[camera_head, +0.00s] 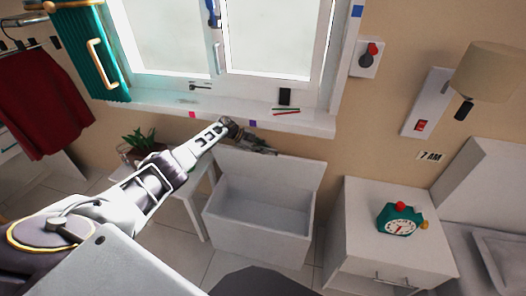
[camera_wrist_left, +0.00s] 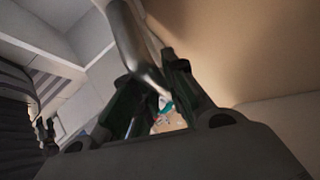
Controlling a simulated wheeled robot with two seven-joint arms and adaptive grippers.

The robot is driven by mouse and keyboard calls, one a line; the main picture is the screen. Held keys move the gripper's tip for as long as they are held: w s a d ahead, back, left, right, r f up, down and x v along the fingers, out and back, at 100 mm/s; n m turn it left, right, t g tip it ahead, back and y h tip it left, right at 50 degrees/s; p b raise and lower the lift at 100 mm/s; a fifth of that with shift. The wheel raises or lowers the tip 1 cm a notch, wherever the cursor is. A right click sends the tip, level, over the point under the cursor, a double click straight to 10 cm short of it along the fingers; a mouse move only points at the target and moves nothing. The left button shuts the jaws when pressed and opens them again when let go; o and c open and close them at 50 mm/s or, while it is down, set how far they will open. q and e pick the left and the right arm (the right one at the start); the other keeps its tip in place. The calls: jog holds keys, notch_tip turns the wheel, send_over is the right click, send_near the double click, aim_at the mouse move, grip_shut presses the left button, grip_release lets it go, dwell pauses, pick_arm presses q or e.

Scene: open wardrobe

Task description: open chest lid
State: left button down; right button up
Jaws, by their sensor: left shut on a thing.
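The white chest (camera_head: 257,220) stands on the floor below the window, its empty inside showing. Its lid (camera_head: 280,172) is raised and tilts back toward the wall. My left gripper (camera_head: 264,147) is at the lid's top edge, at the end of the arm reaching in from the left. In the left wrist view, its dark fingers (camera_wrist_left: 157,98) are closed around a curved grey bar (camera_wrist_left: 128,45), which looks like the lid's handle. The handle is hidden in the head view. My right gripper is in neither view.
A windowsill (camera_head: 290,121) with small items juts out above the lid. A white nightstand (camera_head: 385,238) with a green clock (camera_head: 399,220) stands right of the chest. A small white table (camera_head: 197,192) and a plant (camera_head: 138,143) are on the left.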

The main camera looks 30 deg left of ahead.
pick_arm(q)
jog(key=shift+w+r, duration=0.15)
jog(key=shift+r, duration=0.1)
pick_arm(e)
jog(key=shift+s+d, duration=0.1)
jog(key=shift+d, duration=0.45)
pick_arm(q)
jog(key=c, duration=1.7)
grip_release()
jog(key=shift+o, duration=1.1)
jog(key=shift+f, duration=0.15)
jog(key=shift+a, duration=0.1)
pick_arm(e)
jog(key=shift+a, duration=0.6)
pick_arm(q)
jog(key=shift+s, duration=0.2)
jog(key=shift+s+a+r, duration=0.3)
jog(key=shift+a+r, duration=0.1)
jog(key=shift+a, duration=0.05)
jog(key=shift+v, duration=5.25)
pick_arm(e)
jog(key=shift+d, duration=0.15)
